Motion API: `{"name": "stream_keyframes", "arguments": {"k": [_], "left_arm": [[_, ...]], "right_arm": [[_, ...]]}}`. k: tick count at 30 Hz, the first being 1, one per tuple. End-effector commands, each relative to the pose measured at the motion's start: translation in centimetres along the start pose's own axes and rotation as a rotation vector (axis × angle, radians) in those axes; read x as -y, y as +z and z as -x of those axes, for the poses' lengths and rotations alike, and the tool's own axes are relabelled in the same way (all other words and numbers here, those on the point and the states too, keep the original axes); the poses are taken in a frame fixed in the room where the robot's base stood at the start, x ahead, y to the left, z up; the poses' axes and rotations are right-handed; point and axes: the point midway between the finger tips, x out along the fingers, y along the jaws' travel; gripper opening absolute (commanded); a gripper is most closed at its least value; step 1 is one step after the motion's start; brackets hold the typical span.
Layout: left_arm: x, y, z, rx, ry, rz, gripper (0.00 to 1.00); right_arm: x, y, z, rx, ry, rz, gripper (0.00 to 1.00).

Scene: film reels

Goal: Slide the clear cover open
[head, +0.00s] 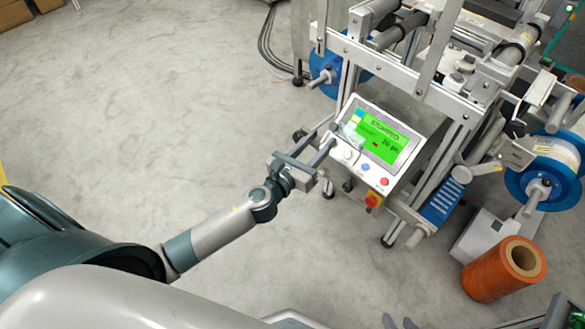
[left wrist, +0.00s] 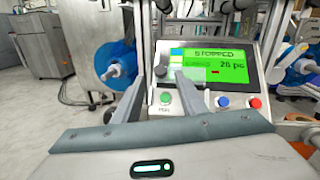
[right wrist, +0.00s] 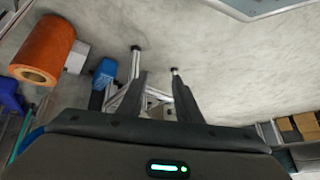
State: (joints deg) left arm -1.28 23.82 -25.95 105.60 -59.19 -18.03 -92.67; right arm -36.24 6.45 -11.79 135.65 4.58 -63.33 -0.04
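The control panel (head: 377,150) has a green screen (head: 379,142) reading "STOPPED". A pale, see-through patch that looks like the clear cover (left wrist: 192,75) lies over the screen's lower left in the left wrist view; its edges are hard to make out. It also shows faintly in the head view (head: 353,131). My left gripper (head: 331,131) is open at the panel's left edge. In the left wrist view its fingertips (left wrist: 160,74) stand apart in front of the panel, the right one overlapping the cover; contact cannot be told.
A green button (left wrist: 165,97), a blue button (left wrist: 223,101) and a red button (left wrist: 255,103) sit below the screen. A red-and-yellow switch (head: 373,200) is on the panel's lower side. An orange roll (head: 490,275) stands at right. The floor (head: 150,110) left of the machine is clear.

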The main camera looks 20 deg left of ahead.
Motion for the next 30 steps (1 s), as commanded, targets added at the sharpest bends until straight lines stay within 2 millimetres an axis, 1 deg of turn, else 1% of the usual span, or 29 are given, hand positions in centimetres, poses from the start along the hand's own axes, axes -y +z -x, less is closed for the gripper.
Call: {"name": "stream_keyframes", "arguments": {"k": [1,6,12,16,22,30], "left_arm": [[0.0,-0.1,1.1,-0.002,0.0,0.0,0.38],[0.0,-0.1,4.2,-0.002,0.0,0.001,0.38],[0.0,-0.2,7.7,-0.002,0.0,0.001,0.38],[0.0,-0.1,9.7,-0.001,-0.001,0.002,0.38],[0.0,-0.1,11.5,0.0,0.0,0.001,0.38],[0.0,0.1,12.0,0.001,0.0,0.0,0.38]], "right_arm": [[-0.1,0.0,0.0,0.001,0.001,0.0,0.31],[-0.1,0.0,-0.2,-0.006,0.001,-0.001,0.31],[0.1,-0.4,-0.4,-0.028,-0.005,-0.002,0.31],[0.5,-0.8,-0.4,-0.046,-0.014,-0.002,0.31],[0.9,-1.1,-0.2,-0.072,-0.023,-0.005,0.31],[1.0,-1.0,-0.2,-0.078,-0.027,-0.006,0.31]]}}
